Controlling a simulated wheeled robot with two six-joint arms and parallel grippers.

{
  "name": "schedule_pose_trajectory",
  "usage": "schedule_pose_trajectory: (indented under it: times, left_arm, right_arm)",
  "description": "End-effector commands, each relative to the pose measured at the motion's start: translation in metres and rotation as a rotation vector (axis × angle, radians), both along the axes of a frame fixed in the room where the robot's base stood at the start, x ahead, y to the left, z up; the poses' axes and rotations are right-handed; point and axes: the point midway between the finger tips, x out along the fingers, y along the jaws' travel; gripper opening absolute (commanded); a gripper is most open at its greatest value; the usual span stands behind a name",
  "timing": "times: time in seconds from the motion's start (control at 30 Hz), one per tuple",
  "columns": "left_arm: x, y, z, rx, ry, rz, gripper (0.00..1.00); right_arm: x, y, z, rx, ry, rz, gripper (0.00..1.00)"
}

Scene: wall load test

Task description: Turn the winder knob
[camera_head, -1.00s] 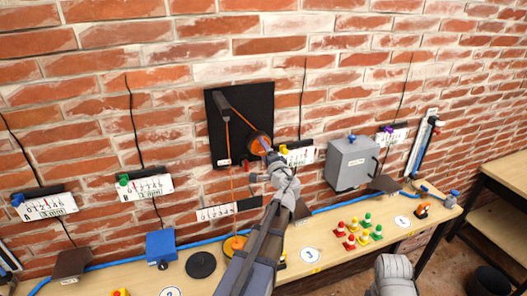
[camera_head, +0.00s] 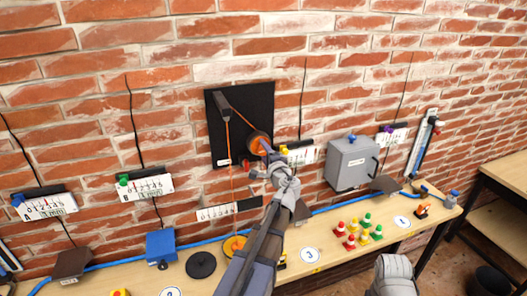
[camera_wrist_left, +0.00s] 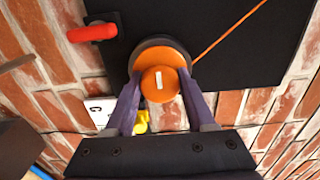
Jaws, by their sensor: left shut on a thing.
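The orange winder knob (camera_wrist_left: 159,84) fills the middle of the left wrist view, with a white mark on its face. It sits on a dark drum on a black wall board (camera_wrist_left: 235,45), and also shows in the head view (camera_head: 257,143). My left gripper (camera_wrist_left: 160,95) is shut on the knob, one purple finger on each side. An orange cord (camera_head: 230,160) runs from the drum to a dark arm at the board's top and down to an orange disc (camera_head: 235,244) at the bench. My right gripper is not visible; a grey part of my right arm shows at the bottom.
A red lever (camera_wrist_left: 92,33) sticks out beside the drum. A grey box (camera_head: 351,162) hangs on the brick wall to the right. Number scales hang along the wall.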

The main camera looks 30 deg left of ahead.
Motion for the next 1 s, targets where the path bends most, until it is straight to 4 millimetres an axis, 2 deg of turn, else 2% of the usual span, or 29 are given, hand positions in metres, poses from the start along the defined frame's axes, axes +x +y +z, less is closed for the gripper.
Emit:
schedule_pose_trajectory:
  times: [0.27, 0.3, 0.5, 0.8, 1.0]
  left_arm:
    - [0.000, 0.000, 0.000, 0.004, 0.006, -0.001, 0.00]
    - [0.000, 0.000, 0.000, 0.004, 0.006, -0.001, 0.59]
    - [0.000, 0.000, 0.000, 0.005, 0.005, -0.001, 0.82]
    - [-0.002, -0.002, 0.000, 0.005, 0.005, -0.001, 0.84]
    - [-0.021, -0.023, 0.000, 0.005, 0.005, -0.003, 0.84]
  right_arm:
    - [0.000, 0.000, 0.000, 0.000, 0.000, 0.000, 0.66]
    - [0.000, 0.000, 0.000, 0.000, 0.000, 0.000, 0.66]
    - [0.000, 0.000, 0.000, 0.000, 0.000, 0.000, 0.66]
    - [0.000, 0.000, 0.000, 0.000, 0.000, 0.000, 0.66]
    - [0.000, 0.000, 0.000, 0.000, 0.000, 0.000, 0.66]
